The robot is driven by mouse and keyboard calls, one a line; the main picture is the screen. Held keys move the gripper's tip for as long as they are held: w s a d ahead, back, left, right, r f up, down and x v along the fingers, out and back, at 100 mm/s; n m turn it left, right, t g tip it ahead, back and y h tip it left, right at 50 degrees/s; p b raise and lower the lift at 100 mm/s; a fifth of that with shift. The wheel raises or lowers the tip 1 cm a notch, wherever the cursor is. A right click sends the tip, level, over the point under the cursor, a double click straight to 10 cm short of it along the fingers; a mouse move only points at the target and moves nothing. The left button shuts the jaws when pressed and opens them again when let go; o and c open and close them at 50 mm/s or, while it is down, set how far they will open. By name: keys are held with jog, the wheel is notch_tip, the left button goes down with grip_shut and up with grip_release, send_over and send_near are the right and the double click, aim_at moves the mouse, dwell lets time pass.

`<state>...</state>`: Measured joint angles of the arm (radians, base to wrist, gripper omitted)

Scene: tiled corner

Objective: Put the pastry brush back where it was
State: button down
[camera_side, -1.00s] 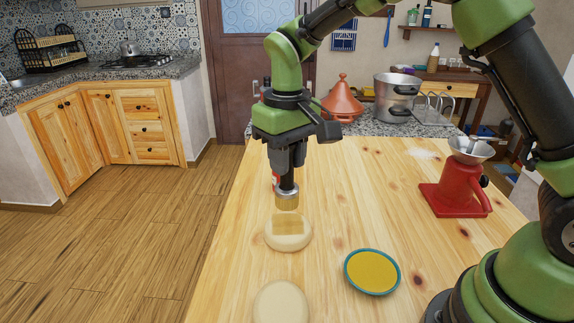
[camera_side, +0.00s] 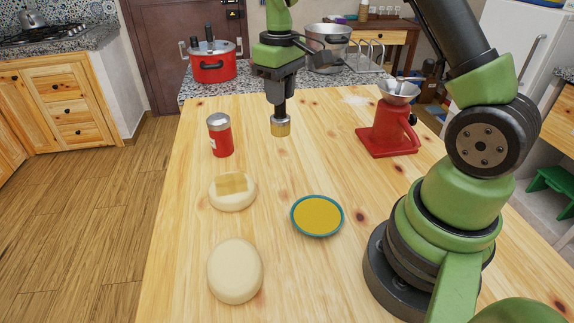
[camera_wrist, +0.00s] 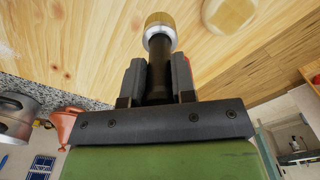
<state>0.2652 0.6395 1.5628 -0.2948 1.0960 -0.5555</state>
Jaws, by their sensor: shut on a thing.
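My gripper (camera_side: 279,98) is shut on the pastry brush (camera_side: 281,127), which has a dark handle, a pale metal band and golden bristles. The brush hangs upright, bristles down, over the back middle of the table; whether it touches the wood is unclear. In the wrist view the brush (camera_wrist: 160,32) sticks out between the two fingers. A round dough (camera_side: 232,196) at left has a golden square patch on top. A plain dough (camera_side: 235,271) lies in front of it. A teal-rimmed bowl (camera_side: 317,217) of yellow liquid stands right of them.
A red canister with a grey lid (camera_side: 219,136) stands left of the brush. A red grinder (camera_side: 387,127) with a metal funnel stands to the right. A red pot (camera_side: 212,66) and a steel pot (camera_side: 326,50) are on the stone counter behind. The table around the brush is clear.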

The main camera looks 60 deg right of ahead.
jog(key=d+f, duration=0.1)
jog(key=f, duration=0.5)
jog(key=s+d+f, duration=0.1)
jog(key=f, duration=0.3)
jog(key=shift+d+f, duration=0.1)
jog(key=shift+d, duration=0.25)
jog(key=shift+f, duration=0.1)
jog(key=c, duration=0.9)
grip_release()
jog(key=shift+c, duration=0.2)
